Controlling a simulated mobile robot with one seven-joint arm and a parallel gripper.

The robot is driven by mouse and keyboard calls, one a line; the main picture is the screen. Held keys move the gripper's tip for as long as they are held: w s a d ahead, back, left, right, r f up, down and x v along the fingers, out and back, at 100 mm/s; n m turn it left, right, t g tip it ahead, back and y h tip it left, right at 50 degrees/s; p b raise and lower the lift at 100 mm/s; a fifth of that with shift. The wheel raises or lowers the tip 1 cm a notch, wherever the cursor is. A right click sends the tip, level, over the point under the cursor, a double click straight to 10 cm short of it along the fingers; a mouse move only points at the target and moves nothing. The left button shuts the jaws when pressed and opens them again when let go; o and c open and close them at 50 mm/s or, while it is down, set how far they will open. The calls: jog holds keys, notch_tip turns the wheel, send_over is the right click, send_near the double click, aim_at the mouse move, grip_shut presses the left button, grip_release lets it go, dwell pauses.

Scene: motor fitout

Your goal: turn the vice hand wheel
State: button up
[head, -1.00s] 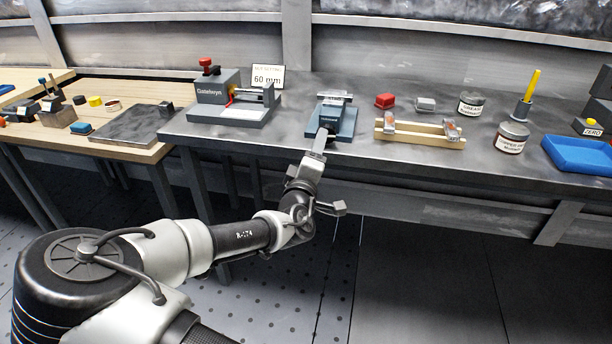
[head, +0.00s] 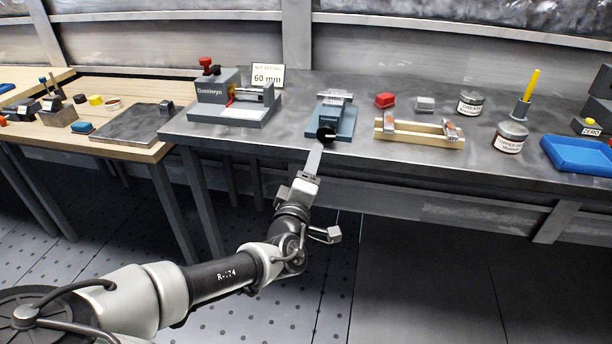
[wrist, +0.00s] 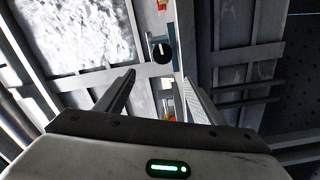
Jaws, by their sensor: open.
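The small blue-grey vice (head: 342,122) stands near the front edge of the grey bench. Its black hand wheel (head: 326,134) faces me at the vice's front end. My gripper (head: 317,150) is just in front of and below the wheel in the head view, apparently apart from it. In the wrist view the dark round wheel (wrist: 161,51) shows beyond the fingertips, with a pale mark on its face. My gripper (wrist: 158,76) is open there, with nothing between its fingers. The head view does not show the finger gap clearly.
A larger grey machine (head: 232,100) with a red knob stands left of the vice, by a 60 mm sign (head: 267,76). A wooden rack (head: 420,135), jars and a blue tray (head: 580,155) are to the right. The floor before the bench is clear.

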jog(key=shift+v, duration=1.85)
jog(key=shift+r+p, duration=0.15)
jog(key=shift+p, duration=0.3)
